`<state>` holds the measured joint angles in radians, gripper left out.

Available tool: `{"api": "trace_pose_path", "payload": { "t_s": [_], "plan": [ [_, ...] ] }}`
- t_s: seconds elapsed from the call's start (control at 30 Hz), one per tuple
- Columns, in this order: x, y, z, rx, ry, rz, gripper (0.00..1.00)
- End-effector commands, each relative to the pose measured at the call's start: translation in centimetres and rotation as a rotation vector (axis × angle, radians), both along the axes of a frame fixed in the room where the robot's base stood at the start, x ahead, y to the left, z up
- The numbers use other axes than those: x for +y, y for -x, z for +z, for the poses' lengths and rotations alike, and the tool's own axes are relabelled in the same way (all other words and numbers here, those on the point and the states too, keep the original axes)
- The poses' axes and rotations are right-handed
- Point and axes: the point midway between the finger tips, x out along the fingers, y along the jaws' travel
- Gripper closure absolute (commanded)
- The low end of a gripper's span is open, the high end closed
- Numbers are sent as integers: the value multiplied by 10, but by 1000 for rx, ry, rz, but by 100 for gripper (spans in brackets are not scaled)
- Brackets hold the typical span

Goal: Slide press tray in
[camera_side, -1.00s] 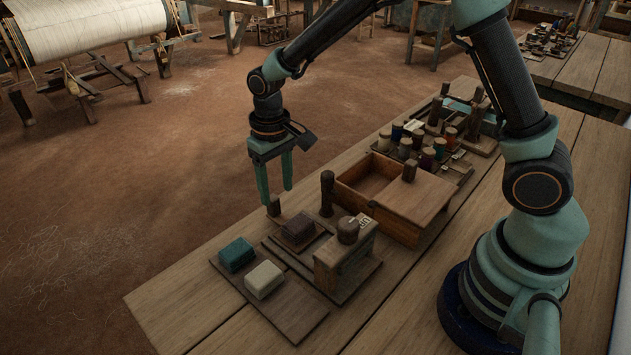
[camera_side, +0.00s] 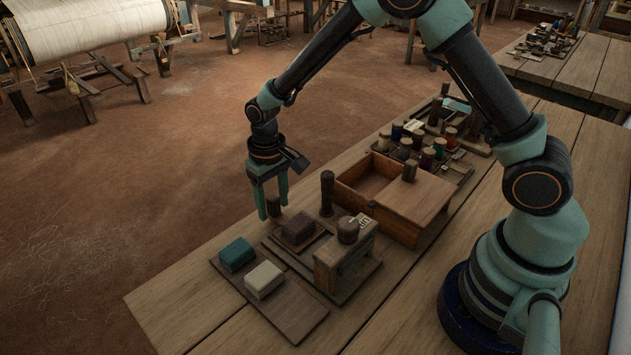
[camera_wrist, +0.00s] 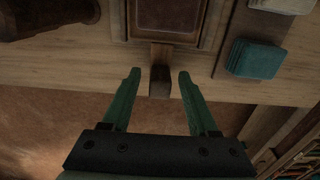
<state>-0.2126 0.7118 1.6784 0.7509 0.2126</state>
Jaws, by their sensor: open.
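The press (camera_side: 338,262) is a small wooden frame with a round knob and a white mark on top. Its shallow tray (camera_side: 318,243) sticks out of the front and bears a dark brown block (camera_side: 298,229). In the wrist view the tray (camera_wrist: 122,24) lies at the top centre, with its short wooden handle (camera_wrist: 160,84) towards me. My gripper (camera_side: 273,209) is open, low over the table's far edge. Its fingers straddle the handle, with a gap on each side in the wrist view (camera_wrist: 159,74).
A teal block (camera_side: 237,254) and a cream block (camera_side: 264,279) lie on a board left of the press. An upright wooden post (camera_side: 327,194) stands close to the gripper. A half-open wooden box (camera_side: 421,205) and thread spools (camera_side: 428,158) stand to the right.

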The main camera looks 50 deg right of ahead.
Motion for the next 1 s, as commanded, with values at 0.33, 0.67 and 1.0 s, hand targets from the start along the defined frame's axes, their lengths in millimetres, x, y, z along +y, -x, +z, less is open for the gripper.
{"api": "trace_pose_path", "payload": {
  "t_s": [0.33, 0.67, 1.0],
  "plan": [
    [0, 0, 0, 0, 0, 0, 100],
    [0, 16, 1, 1, 0, 0, 100],
    [0, 44, 1, 1, 0, 1, 100]
  ]
}}
